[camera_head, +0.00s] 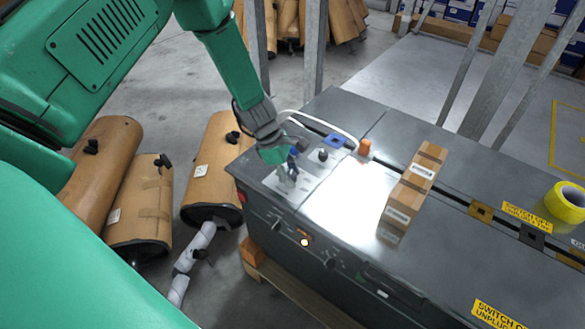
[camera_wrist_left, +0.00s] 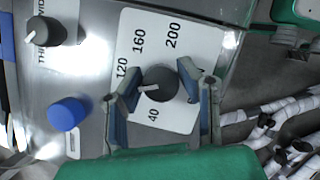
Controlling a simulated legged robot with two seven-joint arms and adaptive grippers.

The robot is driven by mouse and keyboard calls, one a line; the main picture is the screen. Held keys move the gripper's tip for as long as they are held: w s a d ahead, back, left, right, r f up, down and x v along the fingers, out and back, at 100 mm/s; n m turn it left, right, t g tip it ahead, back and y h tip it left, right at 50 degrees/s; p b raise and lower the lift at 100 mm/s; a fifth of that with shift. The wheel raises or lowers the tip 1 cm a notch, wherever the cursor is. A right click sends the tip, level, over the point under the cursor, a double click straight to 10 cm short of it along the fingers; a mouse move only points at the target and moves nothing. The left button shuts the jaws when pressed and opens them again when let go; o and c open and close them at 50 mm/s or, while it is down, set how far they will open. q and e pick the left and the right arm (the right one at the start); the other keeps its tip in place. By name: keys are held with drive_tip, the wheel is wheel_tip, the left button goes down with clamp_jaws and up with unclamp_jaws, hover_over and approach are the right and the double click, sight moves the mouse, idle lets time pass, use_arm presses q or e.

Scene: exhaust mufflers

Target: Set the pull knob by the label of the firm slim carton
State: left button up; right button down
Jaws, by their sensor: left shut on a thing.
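My left gripper (camera_head: 288,172) reaches down over the left end of the grey machine top. In the left wrist view its fingers (camera_wrist_left: 161,88) are on either side of a dark dial knob (camera_wrist_left: 158,82) on a white plate marked 40, 120, 160 and 200. The knob's white pointer points left. A blue knob (camera_wrist_left: 67,113) and another dark knob (camera_wrist_left: 45,32) with a white pointer stand left of it. I cannot tell which one is the pull knob. A slim brown carton (camera_head: 413,187) with white labels lies on the machine top; its label text is too small to read. My right gripper is not in view.
The machine (camera_head: 352,225) has dark knobs on its front. An orange block (camera_head: 364,147) and yellow tape roll (camera_head: 566,202) are on its top. Brown-wrapped mufflers (camera_head: 212,172) lie on the floor at left. Metal posts (camera_head: 500,75) rise behind.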

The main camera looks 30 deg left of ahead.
use_arm(q)
drive_tip(key=shift+a+f+m+g+p, duration=0.15)
drive_tip(key=shift+m+g+p, duration=0.55)
drive_tip(key=shift+m, duration=1.6)
drive_tip(key=shift+a+g, duration=0.1)
drive_tip(key=shift+g, duration=0.2)
drive_tip(key=o, duration=1.1)
drive_tip(key=shift+o, duration=0.2)
drive_tip(key=shift+a, duration=0.1)
drive_tip(key=v, duration=1.2)
drive_tip(key=shift+a, duration=0.2)
drive_tip(key=shift+f, duration=0.15)
